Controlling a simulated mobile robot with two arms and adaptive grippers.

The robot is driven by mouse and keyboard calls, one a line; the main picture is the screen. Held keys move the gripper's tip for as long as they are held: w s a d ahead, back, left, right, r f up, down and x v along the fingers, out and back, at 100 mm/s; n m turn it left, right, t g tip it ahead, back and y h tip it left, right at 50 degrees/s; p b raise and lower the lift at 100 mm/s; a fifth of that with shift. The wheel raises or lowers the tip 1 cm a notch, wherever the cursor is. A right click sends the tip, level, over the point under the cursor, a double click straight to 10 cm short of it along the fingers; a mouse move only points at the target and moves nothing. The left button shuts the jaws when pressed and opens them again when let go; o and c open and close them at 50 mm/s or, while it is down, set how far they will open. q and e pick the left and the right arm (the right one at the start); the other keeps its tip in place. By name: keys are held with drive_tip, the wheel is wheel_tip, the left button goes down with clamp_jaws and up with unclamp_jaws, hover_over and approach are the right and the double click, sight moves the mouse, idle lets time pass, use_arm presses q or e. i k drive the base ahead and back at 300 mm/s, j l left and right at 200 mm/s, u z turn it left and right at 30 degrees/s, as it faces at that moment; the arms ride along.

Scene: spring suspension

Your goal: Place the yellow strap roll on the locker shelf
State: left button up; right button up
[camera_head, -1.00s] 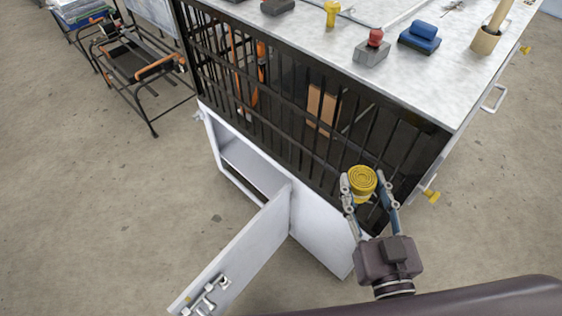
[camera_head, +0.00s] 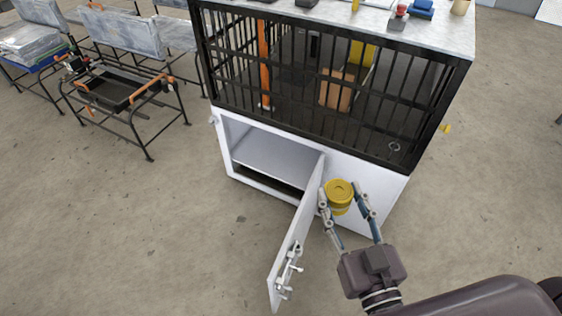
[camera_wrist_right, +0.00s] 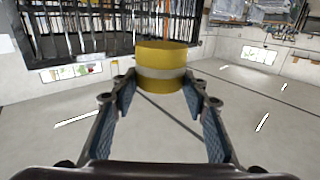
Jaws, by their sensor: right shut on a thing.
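The yellow strap roll (camera_head: 339,194) is held between the fingers of my right gripper (camera_head: 345,205), in front of the locker and to the right of its open door. In the right wrist view the yellow roll (camera_wrist_right: 163,66) has a pale band around its middle and sits at the fingertips (camera_wrist_right: 161,82). The white locker (camera_head: 362,190) stands below a black barred cage. Its door (camera_head: 300,235) swings out toward me. Inside, the shelf (camera_head: 275,160) is a flat pale board, and its visible part looks empty. My left gripper is out of view.
The door stands between the roll and the locker opening. The barred cage (camera_head: 330,85) holds an orange post and a cardboard-coloured box. A black metal rack (camera_head: 120,95) stands at the left. The floor in front of the locker is clear.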

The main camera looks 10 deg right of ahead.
sight(279, 157)
drive_tip(key=i+j+z, duration=0.1)
drive_tip(key=j, duration=0.3)
drive_tip(key=i+j+z, duration=0.15)
drive_tip(key=j, duration=0.25)
drive_tip(key=i+j+z, duration=0.1)
drive_tip(key=j, duration=0.3)
drive_tip(key=i+j+z, duration=0.15)
drive_tip(key=j, duration=0.3)
drive_tip(key=i+j+z, duration=0.1)
drive_tip(key=j, duration=0.3)
drive_tip(key=i, duration=0.05)
